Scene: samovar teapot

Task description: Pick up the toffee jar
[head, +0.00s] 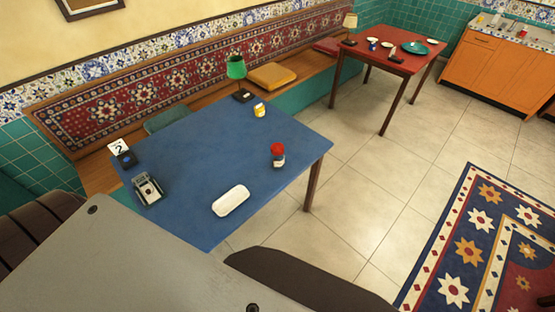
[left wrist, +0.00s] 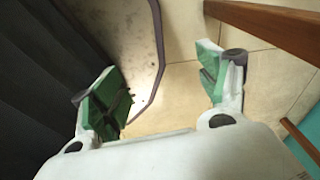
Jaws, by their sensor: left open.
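A jar with a red lid (head: 278,155) stands upright near the right edge of the blue table (head: 205,140). A smaller yellow jar (head: 259,110) stands farther back on the same table. Their labels are too small to read, so I cannot tell for sure which is the toffee jar. My left gripper (left wrist: 165,85) shows in the left wrist view, with its green-padded fingers spread apart and nothing between them. It is over pale floor tiles, away from both jars. My right gripper is not in view.
A white tray (head: 231,201), a grey-green device (head: 148,189), a number card (head: 119,147) and a green-shaded lamp (head: 236,69) are on the blue table. A red table (head: 393,58) stands behind. A wooden beam (left wrist: 270,25) is close to my left gripper.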

